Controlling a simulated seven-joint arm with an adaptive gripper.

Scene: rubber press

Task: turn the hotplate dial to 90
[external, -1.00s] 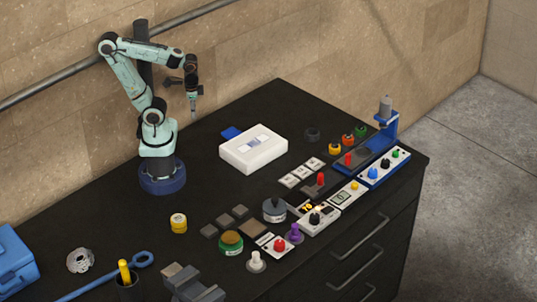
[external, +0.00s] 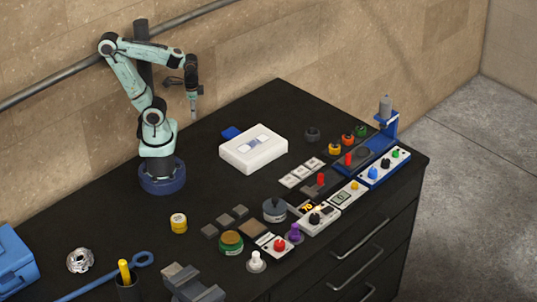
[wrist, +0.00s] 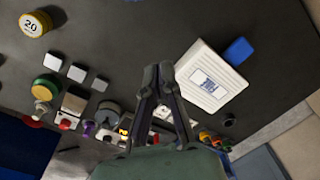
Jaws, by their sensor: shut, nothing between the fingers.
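The hotplate is a small white unit (external: 320,224) near the front edge of the black bench, with a black dial (external: 315,218) on it and a lit orange display (external: 307,208). The display seems to read about 70, but the digits are small. In the wrist view the lit display (wrist: 124,132) shows left of my fingers; the dial is hard to make out there. My gripper (external: 193,116) hangs high over the back of the bench, well away from the dial. In the wrist view my gripper (wrist: 158,72) has its fingertips together, with nothing between them.
A white box (external: 254,158) lies between my arm and the front row. A grey round pot (external: 274,212), a purple knob (external: 294,233) and a panel with a yellow button (external: 355,187) crowd the hotplate. A blue press stand (external: 386,128) rises at the right.

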